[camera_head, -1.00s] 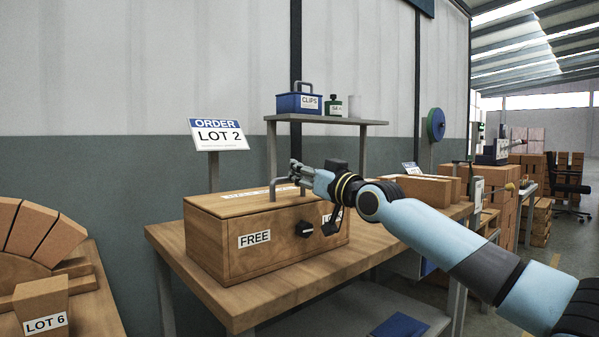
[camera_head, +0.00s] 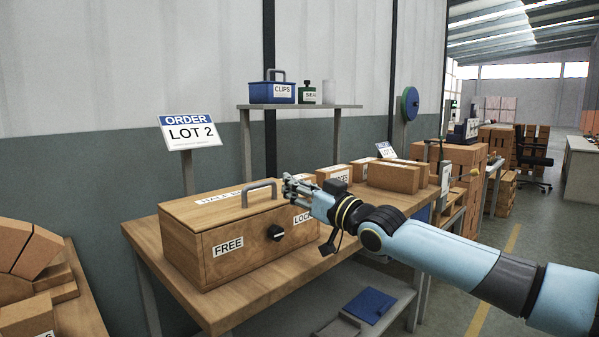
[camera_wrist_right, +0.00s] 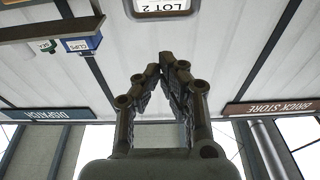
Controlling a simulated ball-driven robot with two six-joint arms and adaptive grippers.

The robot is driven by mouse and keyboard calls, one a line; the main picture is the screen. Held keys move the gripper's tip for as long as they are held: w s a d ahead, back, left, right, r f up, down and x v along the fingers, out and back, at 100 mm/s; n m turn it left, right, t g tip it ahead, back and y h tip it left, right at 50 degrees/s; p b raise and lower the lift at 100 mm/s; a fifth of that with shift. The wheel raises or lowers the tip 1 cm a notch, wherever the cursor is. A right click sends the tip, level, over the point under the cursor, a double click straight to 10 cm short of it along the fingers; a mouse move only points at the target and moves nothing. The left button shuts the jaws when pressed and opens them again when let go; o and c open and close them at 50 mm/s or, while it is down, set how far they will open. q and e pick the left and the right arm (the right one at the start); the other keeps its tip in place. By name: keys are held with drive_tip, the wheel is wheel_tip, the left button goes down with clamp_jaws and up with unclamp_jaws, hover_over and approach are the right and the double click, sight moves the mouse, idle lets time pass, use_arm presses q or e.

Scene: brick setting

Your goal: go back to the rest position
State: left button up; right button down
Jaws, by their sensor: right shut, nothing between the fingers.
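My right gripper (camera_head: 291,183) is shut and empty in the head view. It is in front of the right end of a wooden box (camera_head: 200,249), near the box's grey lid handle (camera_head: 259,191), with a small gap between them. The right wrist view shows its two fingers (camera_wrist_right: 168,62) meeting at the tips, with wall and roof behind them. My right arm reaches in from the lower right. My left gripper is not in view.
The box stands on a wooden table (camera_head: 141,236), with a black knob (camera_head: 276,232) and FREE and LOCK labels on its front. Bricks (camera_head: 395,177) lie behind my wrist. A raised shelf (camera_head: 345,106) holds a blue CLIPS box (camera_head: 272,93). An ORDER LOT 2 sign (camera_head: 190,131) stands behind.

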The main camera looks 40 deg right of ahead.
drive_tip(key=s+a+f+m+g+h, duration=0.1)
drive_tip(key=s+f+g, duration=0.35)
drive_tip(key=f, duration=0.85)
drive_tip(key=s+a+f+m+g+h, duration=0.1)
drive_tip(key=s+f, duration=0.7)
drive_tip(key=f, duration=0.6)
drive_tip(key=s+f+m+g+h, duration=0.1)
drive_tip(key=s+f+g, duration=0.2)
drive_tip(key=s+f, duration=0.7)
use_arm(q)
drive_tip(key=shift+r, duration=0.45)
use_arm(e)
drive_tip(key=s+a+f+n+g, duration=0.1)
drive_tip(key=s+a+f+g, duration=0.2)
drive_tip(key=s+f, duration=0.5)
drive_tip(key=s+a+f+g, duration=0.4)
drive_tip(key=s+f, duration=0.4)
drive_tip(key=s, duration=0.6)
drive_tip(key=s+a+f+n+g, duration=0.1)
drive_tip(key=s+a+f+g, duration=0.2)
drive_tip(key=s+f, duration=0.5)
drive_tip(key=s, duration=0.3)
drive_tip(key=shift+s+a+n+y, duration=0.15)
drive_tip(key=shift+a+n+y, duration=0.15)
drive_tip(key=shift+y, duration=0.1)
